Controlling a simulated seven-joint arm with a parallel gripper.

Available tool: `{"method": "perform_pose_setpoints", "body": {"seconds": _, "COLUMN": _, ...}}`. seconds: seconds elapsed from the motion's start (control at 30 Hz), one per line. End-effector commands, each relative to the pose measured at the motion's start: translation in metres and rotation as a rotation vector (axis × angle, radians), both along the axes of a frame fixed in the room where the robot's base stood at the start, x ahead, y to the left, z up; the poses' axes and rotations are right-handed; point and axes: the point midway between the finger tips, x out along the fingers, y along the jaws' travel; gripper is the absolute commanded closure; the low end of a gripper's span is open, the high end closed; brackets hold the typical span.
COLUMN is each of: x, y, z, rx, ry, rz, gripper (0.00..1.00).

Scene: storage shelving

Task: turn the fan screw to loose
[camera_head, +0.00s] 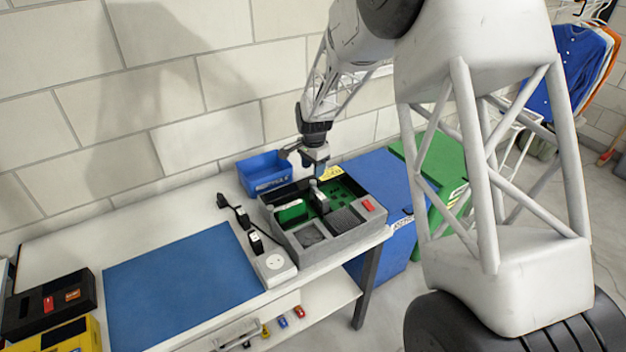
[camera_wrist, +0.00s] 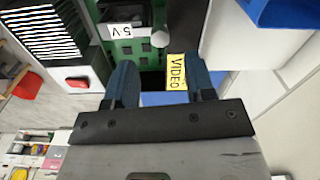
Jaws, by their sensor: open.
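A grey open-topped device (camera_head: 330,238) stands on the right end of the white table, with green circuit boards inside and dark grilles at its front. My gripper (camera_head: 318,175) is above the device, pointing down. In the wrist view its two blue-grey fingers (camera_wrist: 162,72) are apart with nothing held between them. I cannot tell whether this peg is the fan screw. A yellow "VIDEO" label (camera_wrist: 177,72) lies between the fingers in that view.
A red button (camera_head: 368,206) is on the device's right front. A blue bin (camera_head: 264,172) stands behind it. A white socket box (camera_head: 273,268) with black plugs is at its left, beside a blue mat (camera_head: 180,275). Blue (camera_head: 375,185) and green bins stand right of the table.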

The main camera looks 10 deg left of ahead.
Motion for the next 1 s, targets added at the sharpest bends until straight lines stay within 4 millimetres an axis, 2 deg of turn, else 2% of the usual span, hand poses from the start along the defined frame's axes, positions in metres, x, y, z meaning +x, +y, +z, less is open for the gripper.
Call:
{"method": "perform_pose_setpoints", "body": {"seconds": 0.2, "x": 0.000, "y": 0.000, "z": -0.028, "rx": -0.001, "ry": 0.002, "rz": 0.000, "gripper": 0.50}}
{"method": "perform_pose_setpoints", "body": {"seconds": 0.4, "x": 0.000, "y": 0.000, "z": -0.046, "rx": 0.000, "ry": 0.001, "rz": 0.000, "gripper": 0.50}}
{"method": "perform_pose_setpoints", "body": {"seconds": 0.87, "x": 0.000, "y": 0.001, "z": -0.053, "rx": 0.000, "ry": 0.000, "rz": 0.000, "gripper": 0.50}}
{"method": "perform_pose_setpoints", "body": {"seconds": 1.0, "x": 0.000, "y": 0.001, "z": -0.053, "rx": 0.000, "ry": 0.000, "rz": 0.000, "gripper": 0.72}}
